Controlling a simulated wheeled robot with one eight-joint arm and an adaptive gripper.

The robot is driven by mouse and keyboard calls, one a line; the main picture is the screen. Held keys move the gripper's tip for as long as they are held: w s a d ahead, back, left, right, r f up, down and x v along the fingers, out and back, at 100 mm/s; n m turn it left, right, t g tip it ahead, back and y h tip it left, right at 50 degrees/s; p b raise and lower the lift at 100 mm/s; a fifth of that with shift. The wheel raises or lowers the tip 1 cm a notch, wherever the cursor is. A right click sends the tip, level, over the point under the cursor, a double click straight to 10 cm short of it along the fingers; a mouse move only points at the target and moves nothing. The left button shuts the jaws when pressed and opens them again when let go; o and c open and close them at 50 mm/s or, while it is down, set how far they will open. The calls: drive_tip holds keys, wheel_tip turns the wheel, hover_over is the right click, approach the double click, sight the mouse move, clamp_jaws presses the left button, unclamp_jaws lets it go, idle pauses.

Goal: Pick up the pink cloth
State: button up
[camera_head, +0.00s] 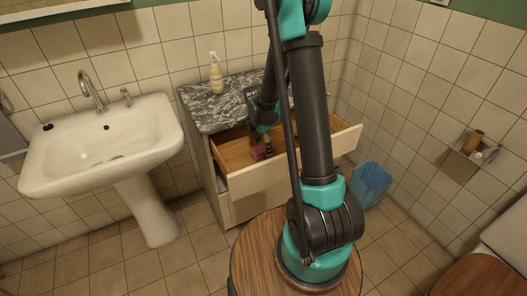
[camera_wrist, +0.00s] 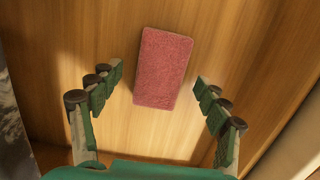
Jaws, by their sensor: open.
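The pink cloth (camera_wrist: 163,68) is a folded rectangle lying flat on the wooden bottom of an open drawer (camera_wrist: 55,45). In the head view the cloth (camera_head: 257,153) shows as a small pink patch inside the drawer (camera_head: 233,151). My gripper (camera_wrist: 158,88) is open, with one finger on each side of the cloth's lower part in the wrist view and a gap on both sides. In the head view my gripper (camera_head: 267,146) reaches down into the drawer beside the cloth, partly hidden by my arm.
The drawer belongs to a cabinet with a dark marble top (camera_head: 212,108), where a pump bottle (camera_head: 216,74) stands. A white sink (camera_head: 100,145) is at left. A blue bin (camera_head: 371,184) stands right of the drawer. The drawer's front panel (camera_head: 340,146) and side walls surround my gripper.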

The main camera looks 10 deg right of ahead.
sight(263, 148)
drive_tip(key=shift+f, duration=0.15)
drive_tip(key=c, duration=1.1)
drive_tip(key=shift+c, duration=0.2)
wheel_tip(263, 148, up, 20)
drive_tip(key=o, duration=0.3)
drive_tip(key=shift+c, duration=1.4)
